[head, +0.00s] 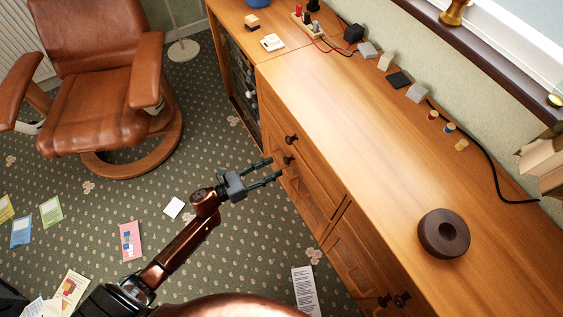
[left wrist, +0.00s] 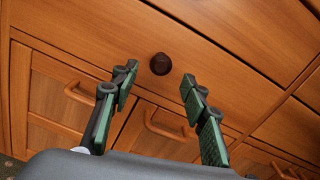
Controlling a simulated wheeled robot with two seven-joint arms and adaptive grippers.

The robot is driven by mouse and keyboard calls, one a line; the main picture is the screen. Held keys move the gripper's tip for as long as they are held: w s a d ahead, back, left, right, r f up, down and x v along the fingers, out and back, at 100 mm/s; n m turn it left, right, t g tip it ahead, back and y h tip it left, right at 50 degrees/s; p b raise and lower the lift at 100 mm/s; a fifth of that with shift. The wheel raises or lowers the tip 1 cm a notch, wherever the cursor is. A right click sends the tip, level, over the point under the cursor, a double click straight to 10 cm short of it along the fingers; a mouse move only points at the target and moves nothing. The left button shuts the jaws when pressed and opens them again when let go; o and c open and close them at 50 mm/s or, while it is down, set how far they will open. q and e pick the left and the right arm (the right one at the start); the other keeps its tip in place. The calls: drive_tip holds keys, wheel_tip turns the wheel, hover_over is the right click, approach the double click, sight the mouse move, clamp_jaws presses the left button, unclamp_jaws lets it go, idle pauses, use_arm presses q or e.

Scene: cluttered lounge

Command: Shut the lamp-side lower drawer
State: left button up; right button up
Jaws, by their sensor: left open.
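The wooden sideboard (head: 400,140) runs along the wall, with two dark round knobs one above the other at its lamp-side end. The lower knob (head: 288,159) is on the lower drawer front (head: 310,185); the upper knob (head: 291,139) is just above it. My left gripper (head: 276,166) is open and empty, its fingers pointing at the sideboard front close to the lower knob. In the left wrist view a dark knob (left wrist: 160,64) shows between and beyond the open fingertips, on a wooden drawer front (left wrist: 235,90). I cannot tell how far the drawer stands out, or whether the fingers touch it.
Cupboard doors with loop handles (left wrist: 165,123) lie below the drawer. A brown leather armchair (head: 100,70) stands at left; a lamp base (head: 183,50) is behind it. Cards and papers (head: 130,240) lie on the carpet. A dark round object (head: 430,245) and small blocks sit on the sideboard.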

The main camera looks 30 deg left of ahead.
use_arm(q)
drive_tip(key=v, duration=0.5)
drive_tip(key=shift+s+a, duration=0.15)
drive_tip(key=shift+a, duration=0.05)
